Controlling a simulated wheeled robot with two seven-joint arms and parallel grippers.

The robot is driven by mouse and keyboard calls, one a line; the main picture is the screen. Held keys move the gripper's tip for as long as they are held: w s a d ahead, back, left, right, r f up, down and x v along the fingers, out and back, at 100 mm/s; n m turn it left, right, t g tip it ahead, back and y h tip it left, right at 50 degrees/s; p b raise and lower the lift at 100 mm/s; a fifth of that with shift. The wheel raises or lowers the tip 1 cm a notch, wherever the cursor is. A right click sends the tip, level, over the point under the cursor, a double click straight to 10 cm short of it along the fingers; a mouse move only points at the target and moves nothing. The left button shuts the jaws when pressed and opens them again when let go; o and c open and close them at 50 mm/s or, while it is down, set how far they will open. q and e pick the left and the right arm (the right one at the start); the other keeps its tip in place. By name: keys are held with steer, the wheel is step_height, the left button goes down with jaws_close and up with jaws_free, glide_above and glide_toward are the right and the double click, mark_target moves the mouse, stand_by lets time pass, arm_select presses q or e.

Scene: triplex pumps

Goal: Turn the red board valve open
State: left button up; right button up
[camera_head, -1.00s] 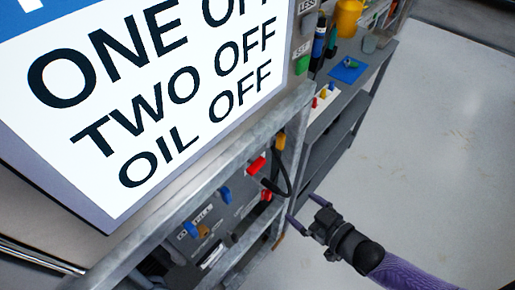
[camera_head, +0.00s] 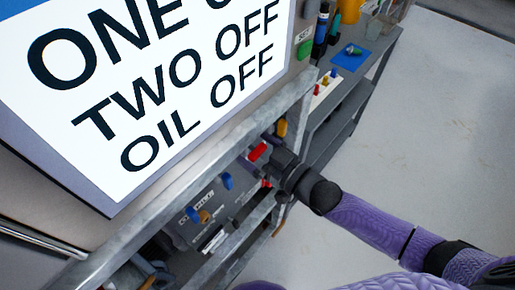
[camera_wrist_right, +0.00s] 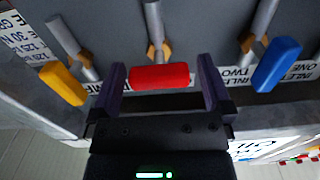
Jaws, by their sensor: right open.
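The red valve handle (camera_wrist_right: 160,77) shows in the right wrist view, lying crosswise between the two fingers of my right gripper (camera_wrist_right: 161,88). The fingers stand on either side of it, open, and whether they touch it I cannot tell. In the head view the red handle (camera_head: 258,152) shows on the board just beyond my right gripper (camera_head: 277,160), whose fingertips are mostly hidden there. A yellow handle (camera_wrist_right: 64,83) is to the left of the red one in the wrist view and a blue handle (camera_wrist_right: 277,64) to its right. My left gripper is not in view.
A grey metal frame rail (camera_head: 190,150) runs above the valve board. A large sign (camera_head: 150,90) stands over it. A shelf unit (camera_head: 345,105) with a blue mat (camera_head: 352,56) stands beyond. The floor (camera_head: 440,130) at right is clear.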

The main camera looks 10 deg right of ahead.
steer(key=c, duration=1.2)
steer(key=shift+n, duration=0.3)
steer(key=n+p, duration=0.1)
steer(key=n, duration=0.2)
steer(key=shift+s+n, duration=0.1)
steer(key=shift+n, duration=0.2)
steer(key=n, duration=0.4)
steer(key=shift+a+n+p, duration=0.15)
steer(key=shift+n+p, duration=0.15)
steer(key=shift+p, duration=0.1)
steer(key=n, duration=0.4)
steer(key=shift+s+f, duration=0.1)
steer(key=shift+f, duration=0.1)
steer(key=shift+f+n+b, duration=0.1)
steer(key=shift+n+b, duration=0.25)
steer(key=shift+n, duration=2.15)
